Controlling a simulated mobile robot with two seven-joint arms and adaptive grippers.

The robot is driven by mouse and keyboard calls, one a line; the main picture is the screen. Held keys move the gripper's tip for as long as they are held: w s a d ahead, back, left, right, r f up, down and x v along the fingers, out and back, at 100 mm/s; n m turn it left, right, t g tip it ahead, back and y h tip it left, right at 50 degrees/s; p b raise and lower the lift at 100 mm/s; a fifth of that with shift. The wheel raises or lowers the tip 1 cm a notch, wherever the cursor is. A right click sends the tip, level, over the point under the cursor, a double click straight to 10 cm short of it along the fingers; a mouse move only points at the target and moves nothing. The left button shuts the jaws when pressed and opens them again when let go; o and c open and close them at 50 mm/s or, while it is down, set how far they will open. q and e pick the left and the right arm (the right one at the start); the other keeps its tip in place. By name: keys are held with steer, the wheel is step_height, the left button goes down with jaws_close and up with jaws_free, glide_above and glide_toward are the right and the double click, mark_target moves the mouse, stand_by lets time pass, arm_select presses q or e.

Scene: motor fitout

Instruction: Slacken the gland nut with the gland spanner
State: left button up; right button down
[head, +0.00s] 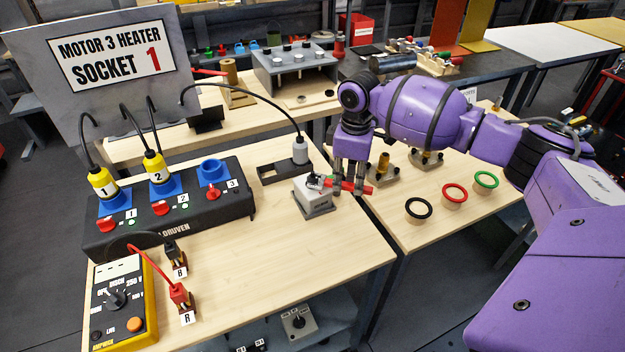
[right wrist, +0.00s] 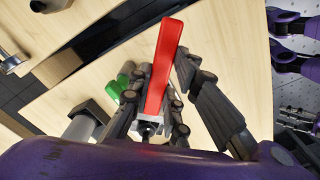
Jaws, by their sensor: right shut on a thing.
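My right gripper (head: 349,185) is shut on the red handle (head: 360,187) of the gland spanner, beside a grey box (head: 316,203) near the bench's right edge. In the right wrist view the red handle (right wrist: 164,65) stands between the fingers of my right gripper (right wrist: 170,90), with a pale metal head (right wrist: 152,120) at its lower end. In the head view the spanner's head end is at the top of the box, where small metal parts (head: 316,181) show. I cannot tell the gland nut apart there, nor whether the spanner is seated on it.
A grey plug (head: 299,151) with a black cable stands close behind the box. The socket unit (head: 165,215) and yellow meter (head: 124,300) are on the left. Black, red and green rings (head: 486,180) lie on the right bench.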

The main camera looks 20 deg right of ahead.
arm_select(q)
steer(key=shift+s+d+f, duration=0.1)
steer(key=shift+s+f, duration=0.1)
steer(key=shift+f, duration=0.05)
arm_select(e)
steer(key=shift+w+d+n, duration=0.25)
steer(key=shift+n, duration=0.15)
arm_select(q)
steer(key=shift+s+f, duration=0.1)
arm_select(e)
steer(key=shift+w, duration=0.15)
arm_select(q)
steer(key=shift+s+f+b, duration=0.25)
steer(key=shift+f+b, duration=0.05)
steer(key=shift+b, duration=0.05)
arm_select(e)
steer(key=shift+w+d+n, duration=0.25)
steer(key=shift+w+n, duration=0.05)
steer(key=shift+n, duration=0.3)
arm_select(q)
steer(key=shift+s, duration=0.1)
